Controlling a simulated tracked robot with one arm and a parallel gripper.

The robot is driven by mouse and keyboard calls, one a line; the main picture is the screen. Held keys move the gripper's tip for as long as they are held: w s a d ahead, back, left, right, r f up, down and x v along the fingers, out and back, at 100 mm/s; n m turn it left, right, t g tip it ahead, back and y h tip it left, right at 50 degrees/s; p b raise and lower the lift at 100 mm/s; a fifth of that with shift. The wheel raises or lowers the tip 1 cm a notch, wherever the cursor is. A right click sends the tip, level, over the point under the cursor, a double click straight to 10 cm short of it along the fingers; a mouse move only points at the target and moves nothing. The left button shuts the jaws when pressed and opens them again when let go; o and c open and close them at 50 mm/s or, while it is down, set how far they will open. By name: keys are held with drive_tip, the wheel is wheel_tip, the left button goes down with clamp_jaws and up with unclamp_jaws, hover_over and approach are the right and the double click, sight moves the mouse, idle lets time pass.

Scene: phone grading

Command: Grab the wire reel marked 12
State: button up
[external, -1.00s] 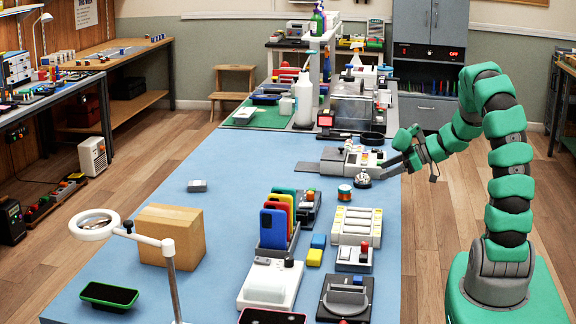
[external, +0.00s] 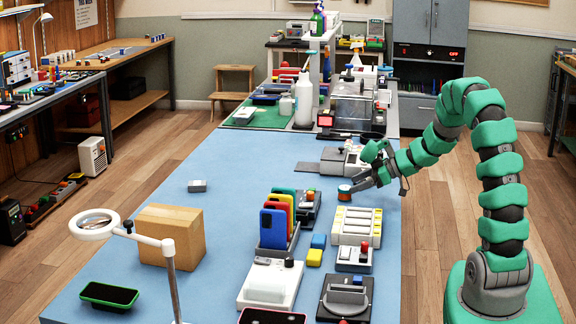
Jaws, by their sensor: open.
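A small wire reel (external: 344,194) with an orange-red body and a blue band stands on the blue table top (external: 235,215), right of the table's middle. Its mark is too small to read. My gripper (external: 357,182) is open and low over the table, with its fingertips close to the reel's right side. I cannot tell whether they touch it. The silvery round item behind the reel is hidden by my gripper.
A grey-white device (external: 335,160) stands just behind the reel. A tray of white rolls (external: 357,226) lies in front of it. A rack of coloured phones (external: 273,235) is front left.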

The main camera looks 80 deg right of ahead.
sight(347, 188)
drive_tip(key=b+x, duration=0.1)
drive_tip(key=x, duration=0.2)
drive_tip(key=shift+w+a+f, duration=0.1)
drive_tip(key=shift+w+f, duration=0.05)
drive_tip(key=c, duration=1.1)
